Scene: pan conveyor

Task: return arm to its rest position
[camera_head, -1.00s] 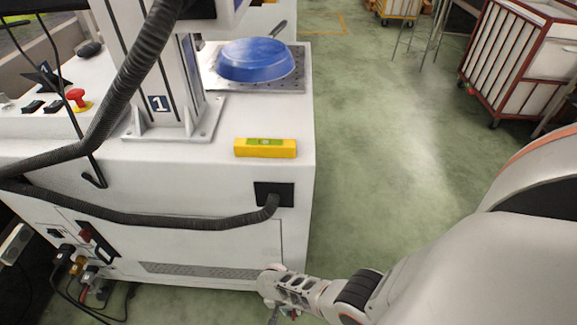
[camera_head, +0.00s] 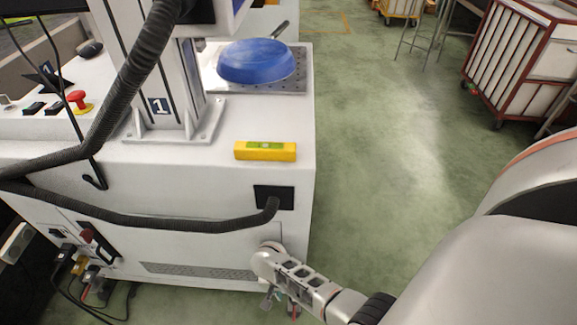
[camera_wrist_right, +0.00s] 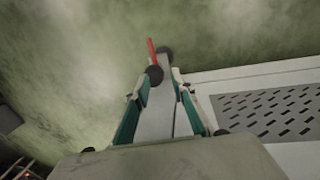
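My right arm enters the head view from the lower right. Its gripper (camera_head: 281,303) hangs low in front of the white machine's lower panel, near its right corner, with its fingers partly cut off by the bottom edge. In the right wrist view the fingers (camera_wrist_right: 160,75) show as grey and teal linkages over the green floor. A thin red piece shows by their tips; I cannot tell what it is. No held object is clear, and the finger gap is hard to judge. My left gripper is out of view.
The white machine (camera_head: 215,175) fills the left, with a black hose (camera_head: 130,218) across its front. A blue pan (camera_head: 256,62) and a yellow spirit level (camera_head: 265,151) lie on top. Green floor (camera_head: 390,150) is open to the right, and a red-framed cart (camera_head: 530,60) stands at upper right.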

